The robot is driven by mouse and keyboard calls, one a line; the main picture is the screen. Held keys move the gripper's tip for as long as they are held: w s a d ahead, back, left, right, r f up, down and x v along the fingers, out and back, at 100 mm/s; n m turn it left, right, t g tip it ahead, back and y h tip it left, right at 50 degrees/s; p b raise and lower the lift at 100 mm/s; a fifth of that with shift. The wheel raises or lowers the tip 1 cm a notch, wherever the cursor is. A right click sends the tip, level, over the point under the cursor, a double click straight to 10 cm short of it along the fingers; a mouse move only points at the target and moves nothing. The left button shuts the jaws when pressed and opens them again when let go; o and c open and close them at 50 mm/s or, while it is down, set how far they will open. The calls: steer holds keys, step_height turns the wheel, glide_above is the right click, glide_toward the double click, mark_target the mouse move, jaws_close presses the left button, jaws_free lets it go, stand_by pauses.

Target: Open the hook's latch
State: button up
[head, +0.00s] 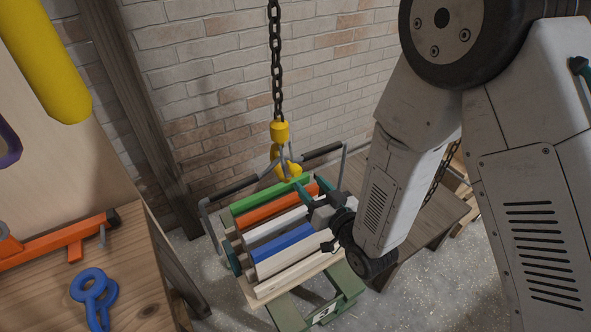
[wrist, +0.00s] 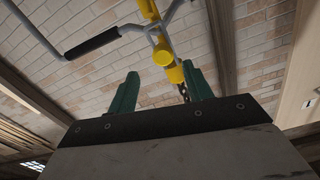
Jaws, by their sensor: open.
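A yellow hook (head: 276,158) hangs from a dark chain (head: 276,60) over a load of coloured bars. In the wrist view the yellow hook (wrist: 160,50) shows above and between my fingertips. A grey metal piece lies across the hook; I cannot tell clearly whether it is the latch or part of the handle frame. My gripper (head: 310,190) has green fingers, apart and with nothing held, just below and right of the hook. In the wrist view my gripper (wrist: 160,85) points up toward the hook. I cannot tell whether a finger touches it.
A crate of green, orange, white and blue bars (head: 285,238) stands below the hook, with black-gripped bent handles (head: 322,151) around it. A wooden bench (head: 145,285) with a blue tool (head: 93,297) and an orange tool (head: 60,245) is at left. A brick wall (head: 205,75) is behind.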

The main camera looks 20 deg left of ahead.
mark_target(296, 172)
steer(key=x, duration=0.7)
steer(key=shift+a, duration=0.4)
jaws_close()
